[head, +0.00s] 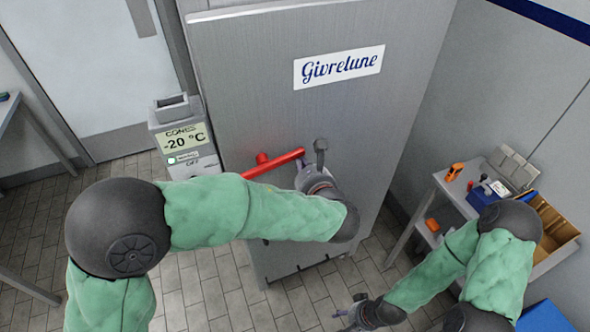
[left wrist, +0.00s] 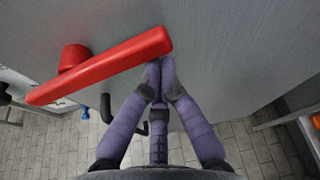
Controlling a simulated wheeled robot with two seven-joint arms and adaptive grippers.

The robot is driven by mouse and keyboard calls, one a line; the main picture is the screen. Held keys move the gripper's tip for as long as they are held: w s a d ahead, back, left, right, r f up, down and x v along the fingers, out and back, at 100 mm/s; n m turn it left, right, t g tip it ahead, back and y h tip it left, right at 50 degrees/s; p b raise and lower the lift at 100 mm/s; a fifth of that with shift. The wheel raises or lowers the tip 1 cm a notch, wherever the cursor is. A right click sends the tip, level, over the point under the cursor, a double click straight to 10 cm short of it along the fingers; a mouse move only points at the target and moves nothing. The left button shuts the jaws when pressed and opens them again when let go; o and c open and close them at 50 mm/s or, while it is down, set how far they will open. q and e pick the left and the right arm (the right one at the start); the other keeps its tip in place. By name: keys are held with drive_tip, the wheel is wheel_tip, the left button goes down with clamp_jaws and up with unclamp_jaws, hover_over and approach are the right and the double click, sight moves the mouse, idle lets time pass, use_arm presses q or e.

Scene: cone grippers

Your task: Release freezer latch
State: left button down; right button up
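The freezer latch is a red bar handle (head: 275,166) on a red boss, on the front of the grey freezer door (head: 270,60). In the left wrist view the red bar (left wrist: 105,66) runs from lower left to upper right. My left gripper (head: 303,166) is at the bar's right end. In the left wrist view its purple fingers (left wrist: 159,72) come together at the tips, just below the bar's end, with nothing seen between them. Whether they touch the bar is unclear. My right gripper (head: 347,308) is low at the bottom edge, small, with its fingers seemingly spread and empty.
A temperature display box (head: 182,138) reading -20 °C stands left of the door. A grey side table (head: 455,193) on the right holds an orange device (head: 455,171), other small items and a cardboard box (head: 556,232). Tiled floor is clear before the freezer.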

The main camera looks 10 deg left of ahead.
sight(294, 152)
use_arm(q)
drive_tip(key=r+n+t+b, duration=0.1)
drive_tip(key=n+b, duration=0.1)
drive_tip(key=b, duration=0.2)
drive_tip(key=a+r+n+t+h+b, duration=0.1)
drive_tip(key=r+n+b, duration=0.1)
drive_tip(key=b, duration=0.2)
drive_tip(key=s+r+n+b, duration=0.1)
drive_tip(key=r+n+b, duration=0.1)
drive_tip(key=b, duration=0.2)
drive_tip(key=shift+s+a+r+t+h, duration=0.1)
drive_tip(key=shift+a+r+t+h, duration=0.05)
drive_tip(key=shift+a+t+h, duration=0.25)
drive_tip(key=shift+n, duration=0.4)
drive_tip(key=shift+s+a+r+b, duration=0.45)
drive_tip(key=shift+a+r, duration=0.15)
drive_tip(key=shift+r, duration=0.1)
drive_tip(key=shift+s+a+r+b, duration=0.35)
drive_tip(key=shift+a+r+b, duration=0.1)
drive_tip(key=shift+a+r, duration=0.2)
drive_tip(key=shift+r, duration=0.1)
